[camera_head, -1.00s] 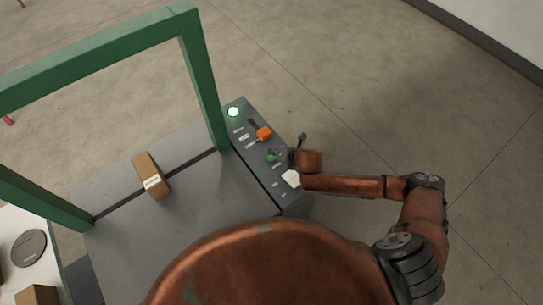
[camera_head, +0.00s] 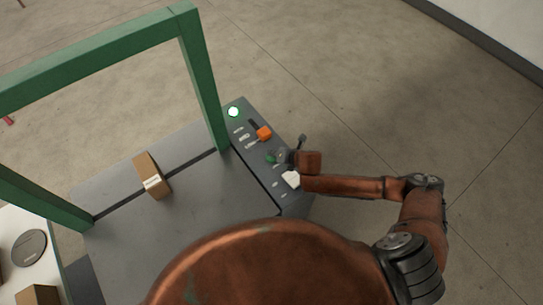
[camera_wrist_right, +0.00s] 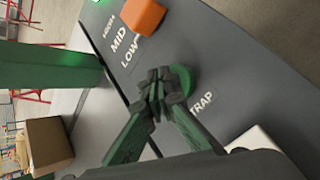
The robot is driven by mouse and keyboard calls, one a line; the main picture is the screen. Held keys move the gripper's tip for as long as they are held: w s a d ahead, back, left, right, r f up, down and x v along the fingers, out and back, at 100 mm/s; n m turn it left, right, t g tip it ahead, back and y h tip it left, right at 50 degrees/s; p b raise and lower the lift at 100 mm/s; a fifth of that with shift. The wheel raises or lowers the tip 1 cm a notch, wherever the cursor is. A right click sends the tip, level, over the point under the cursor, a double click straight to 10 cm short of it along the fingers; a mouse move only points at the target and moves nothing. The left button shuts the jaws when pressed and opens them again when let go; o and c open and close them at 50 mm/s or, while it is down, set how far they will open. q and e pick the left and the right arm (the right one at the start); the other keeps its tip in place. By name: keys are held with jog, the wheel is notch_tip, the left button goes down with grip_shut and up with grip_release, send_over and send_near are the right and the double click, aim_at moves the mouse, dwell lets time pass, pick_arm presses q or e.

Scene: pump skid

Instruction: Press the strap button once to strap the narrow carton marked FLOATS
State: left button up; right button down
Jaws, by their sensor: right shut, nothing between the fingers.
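The narrow carton (camera_head: 152,175) is brown with a white label and lies on the grey strapping table across the dark slot, under the green arch. It also shows in the right wrist view (camera_wrist_right: 48,143). The green strap button (camera_head: 270,158) is on the side control panel; in the right wrist view the button (camera_wrist_right: 181,80) sits beside the lettering "TRAP", partly hidden by my fingers. My right gripper (camera_head: 281,156) is shut and empty, its fingertips (camera_wrist_right: 158,84) over or at the button's edge. I cannot tell whether they touch it. My left gripper is not in view.
The panel (camera_head: 291,202) also has an orange selector (camera_head: 264,133) by the words MID and LOW, a lit green lamp (camera_head: 233,112) and a white block (camera_head: 291,179). The green arch (camera_head: 203,85) stands left of the panel. Open floor lies to the right.

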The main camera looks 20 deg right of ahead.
aim_at(272, 158)
jog(key=shift+f, duration=0.6)
dwell(0.5)
dwell(0.3)
jog(key=shift+r+p, duration=0.95)
jog(key=shift+r, duration=0.05)
jog(key=shift+r, duration=0.1)
notch_tip(272, 158, up, 5)
jog(key=p, duration=0.5)
jog(key=shift+p, duration=0.3)
